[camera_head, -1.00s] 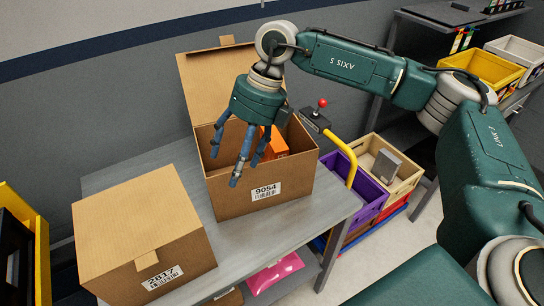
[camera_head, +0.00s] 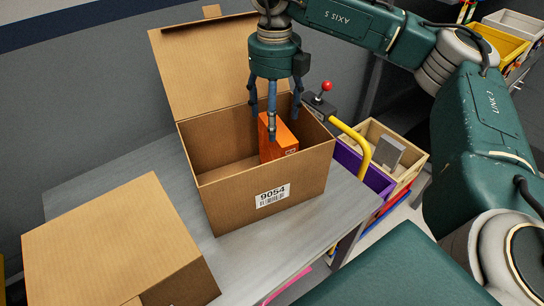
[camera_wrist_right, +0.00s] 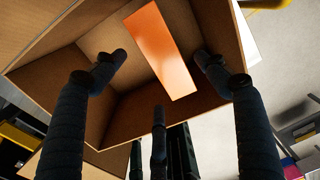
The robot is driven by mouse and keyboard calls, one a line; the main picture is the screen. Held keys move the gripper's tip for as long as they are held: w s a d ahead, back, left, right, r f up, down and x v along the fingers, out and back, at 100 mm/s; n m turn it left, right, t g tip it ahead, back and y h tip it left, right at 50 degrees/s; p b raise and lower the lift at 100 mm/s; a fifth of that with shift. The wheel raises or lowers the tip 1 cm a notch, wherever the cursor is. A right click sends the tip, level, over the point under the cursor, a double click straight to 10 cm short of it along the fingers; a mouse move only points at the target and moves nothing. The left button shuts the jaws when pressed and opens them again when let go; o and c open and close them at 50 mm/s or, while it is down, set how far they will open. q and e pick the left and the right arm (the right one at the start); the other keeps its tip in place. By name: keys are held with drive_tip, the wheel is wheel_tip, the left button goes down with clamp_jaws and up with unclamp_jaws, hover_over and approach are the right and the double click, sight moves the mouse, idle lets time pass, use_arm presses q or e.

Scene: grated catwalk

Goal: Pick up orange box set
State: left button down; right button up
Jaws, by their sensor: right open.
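The orange box set (camera_head: 277,138) stands upright inside an open cardboard box labelled 9054 (camera_head: 268,196), towards its right side. It also shows in the right wrist view (camera_wrist_right: 161,50), between my fingers. My right gripper (camera_head: 272,118) points down over the open box, its blue fingers spread around the top of the orange box. The gripper (camera_wrist_right: 158,75) is open and holds nothing. Whether any finger touches the orange box cannot be told. The lower part of the orange box is hidden by the cardboard walls. My left gripper is not in view.
A closed cardboard box (camera_head: 110,245) sits at the front left of the grey table (camera_head: 265,245). The open box's raised lid (camera_head: 205,65) stands behind. A red-knobbed lever (camera_head: 326,88) with a yellow bar, and purple and tan crates (camera_head: 372,150), are at the right.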

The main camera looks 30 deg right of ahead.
sight(273, 147)
drive_tip(key=f, duration=0.2)
drive_tip(key=f+p, duration=0.1)
drive_tip(key=f, duration=0.1)
drive_tip(key=shift+w+f, duration=0.2)
drive_tip(key=shift+f, duration=0.2)
drive_tip(key=f+p, duration=0.1)
drive_tip(key=f, duration=0.1)
drive_tip(key=f+p, duration=0.1)
drive_tip(key=f, duration=0.2)
drive_tip(key=shift+w+d+f+p, duration=0.2)
drive_tip(key=shift+f+p, duration=0.1)
drive_tip(key=shift+p, duration=0.05)
drive_tip(key=shift+f, duration=0.45)
drive_tip(key=c, duration=1.6)
drive_tip(key=shift+w+r, duration=0.1)
